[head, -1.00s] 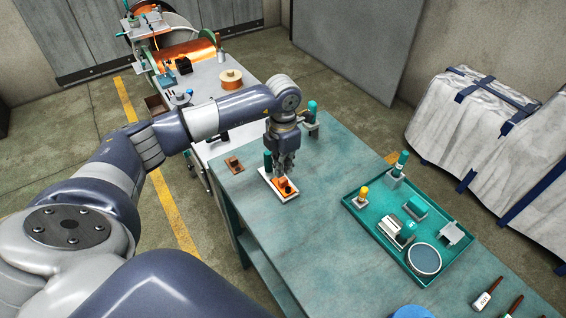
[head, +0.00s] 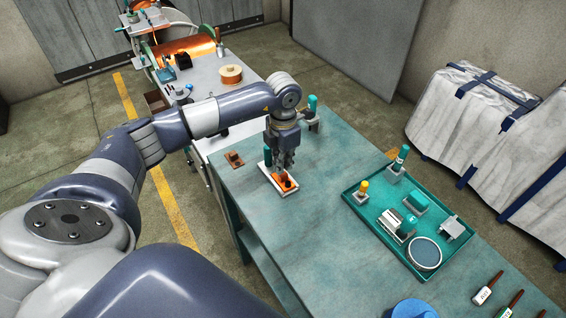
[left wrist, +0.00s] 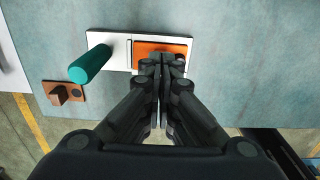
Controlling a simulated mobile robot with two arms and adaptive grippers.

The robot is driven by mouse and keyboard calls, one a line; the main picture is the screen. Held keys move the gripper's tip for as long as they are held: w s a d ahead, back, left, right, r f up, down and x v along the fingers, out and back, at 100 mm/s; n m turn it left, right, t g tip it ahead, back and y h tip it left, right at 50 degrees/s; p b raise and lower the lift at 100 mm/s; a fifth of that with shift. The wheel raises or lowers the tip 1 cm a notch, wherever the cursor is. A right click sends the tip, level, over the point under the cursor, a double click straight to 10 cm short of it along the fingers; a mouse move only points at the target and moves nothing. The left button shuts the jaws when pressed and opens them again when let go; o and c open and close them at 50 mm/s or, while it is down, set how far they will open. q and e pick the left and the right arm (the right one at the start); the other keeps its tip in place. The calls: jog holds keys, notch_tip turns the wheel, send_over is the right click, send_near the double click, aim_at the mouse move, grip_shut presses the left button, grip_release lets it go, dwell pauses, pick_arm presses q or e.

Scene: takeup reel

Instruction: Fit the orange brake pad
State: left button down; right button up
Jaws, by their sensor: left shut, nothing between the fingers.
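A teal handle (left wrist: 90,64) stands up from the plate's left part. My left gripper (head: 284,168) points down over the pad, shut and empty. In the left wrist view, its fingertips (left wrist: 160,62) overlap the pad's near edge; contact cannot be told. My right gripper is not in view.
A brown block on a small plate (head: 235,159) lies left of the white plate. A teal-topped post (head: 312,106) stands behind. A green tray (head: 372,222) with several parts is to the right. A blue round thing (head: 411,308) is at the front. Bare bench lies between.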

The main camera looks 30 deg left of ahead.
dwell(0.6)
pick_arm(q)
notch_tip(320, 180, up, 6)
jog(key=p, duration=0.3)
dwell(0.9)
